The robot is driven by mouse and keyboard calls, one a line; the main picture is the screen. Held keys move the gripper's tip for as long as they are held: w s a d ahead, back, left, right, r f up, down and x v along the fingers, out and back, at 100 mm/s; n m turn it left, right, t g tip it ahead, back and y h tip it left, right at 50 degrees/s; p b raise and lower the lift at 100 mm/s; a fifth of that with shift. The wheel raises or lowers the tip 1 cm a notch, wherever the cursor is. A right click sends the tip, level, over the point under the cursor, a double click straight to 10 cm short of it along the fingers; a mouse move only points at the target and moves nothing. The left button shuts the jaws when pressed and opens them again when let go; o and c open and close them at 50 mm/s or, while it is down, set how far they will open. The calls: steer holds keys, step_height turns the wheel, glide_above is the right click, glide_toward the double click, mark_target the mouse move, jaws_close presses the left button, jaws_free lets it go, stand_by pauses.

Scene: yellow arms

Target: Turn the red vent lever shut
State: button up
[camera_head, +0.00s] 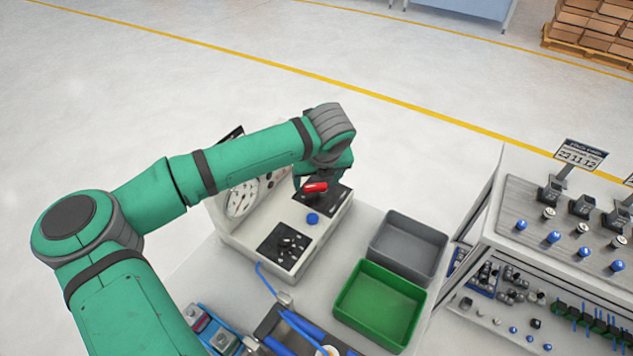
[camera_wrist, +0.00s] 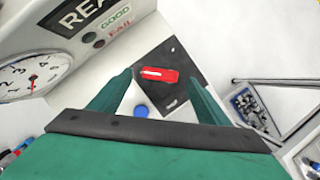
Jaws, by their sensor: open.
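The red vent lever (camera_head: 315,187) sits on a black plate (camera_head: 336,200) on the top of a white test box. In the wrist view the red lever (camera_wrist: 160,74) lies nearly crosswise, between and just beyond my gripper's fingers. My gripper (camera_wrist: 162,82) is open, with one green finger to the left of the lever and one to the right. The fingers appear apart from the lever. In the head view my gripper (camera_head: 316,182) is above the plate, and my wrist partly hides the area behind the lever.
A blue knob (camera_head: 312,219) is close to the lever plate. A dial gauge (camera_head: 241,199) stands on the box's upright panel. A grey bin (camera_head: 408,247) and a green bin (camera_head: 380,305) are to the right. A parts rack (camera_head: 560,235) stands farther right.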

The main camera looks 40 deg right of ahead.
steer(key=v, duration=0.8)
steer(key=shift+a+r, duration=0.1)
stand_by(0.3)
